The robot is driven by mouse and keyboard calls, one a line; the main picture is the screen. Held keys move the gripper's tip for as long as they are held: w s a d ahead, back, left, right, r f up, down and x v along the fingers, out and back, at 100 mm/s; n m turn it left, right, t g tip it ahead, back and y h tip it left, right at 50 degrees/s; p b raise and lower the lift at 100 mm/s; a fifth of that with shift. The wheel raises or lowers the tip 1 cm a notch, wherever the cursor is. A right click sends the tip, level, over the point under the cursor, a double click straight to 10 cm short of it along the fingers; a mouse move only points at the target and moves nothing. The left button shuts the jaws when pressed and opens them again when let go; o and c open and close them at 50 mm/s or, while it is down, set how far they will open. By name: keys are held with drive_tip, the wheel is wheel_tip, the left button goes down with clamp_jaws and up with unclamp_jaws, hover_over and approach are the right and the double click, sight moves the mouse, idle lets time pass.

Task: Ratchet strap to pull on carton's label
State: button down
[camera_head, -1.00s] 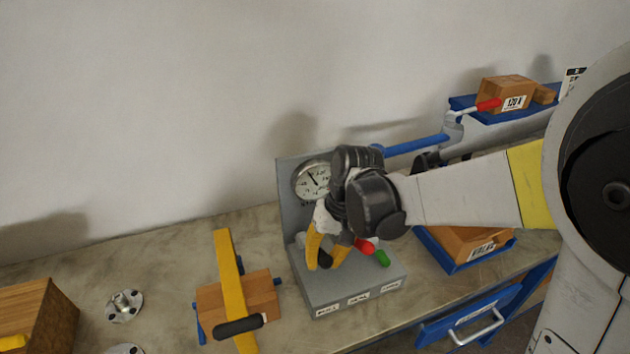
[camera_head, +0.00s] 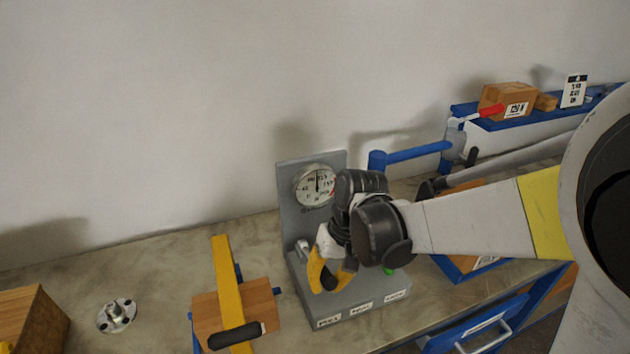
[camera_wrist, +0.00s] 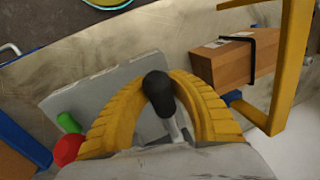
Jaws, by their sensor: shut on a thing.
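My gripper (camera_head: 326,284) has its yellow fingers shut around the black knob of a lever on a grey box (camera_head: 360,311). The black knob (camera_wrist: 158,88) and its metal stem show between the fingers in the wrist view. A round dial gauge (camera_head: 315,186) stands on the box's upright back plate, its needle pointing roughly up. I cannot make out a strap for certain.
A red knob (camera_wrist: 67,150) and green knob (camera_wrist: 68,122) sit left of my fingers. A brown block (camera_head: 262,300) with a yellow bar stands left of the box. A flanged fitting (camera_head: 117,315) lies farther left. A blue drawer (camera_head: 475,335) is front right.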

sight(323, 271)
drive_tip(key=r, duration=0.1)
drive_tip(key=w+r+p, duration=0.1)
drive_tip(key=r+p, duration=0.1)
drive_tip(key=r, duration=0.1)
drive_tip(key=shift+w, duration=0.4)
drive_tip(key=shift+b, duration=0.3)
idle(1.3)
drive_tip(key=c, duration=1.1)
unclamp_jaws()
drive_tip(key=shift+f, duration=0.1)
drive_tip(key=p+v, duration=0.4)
drive_tip(key=v, duration=0.2)
drive_tip(key=shift+s+p, duration=0.1)
drive_tip(key=shift+p, duration=0.2)
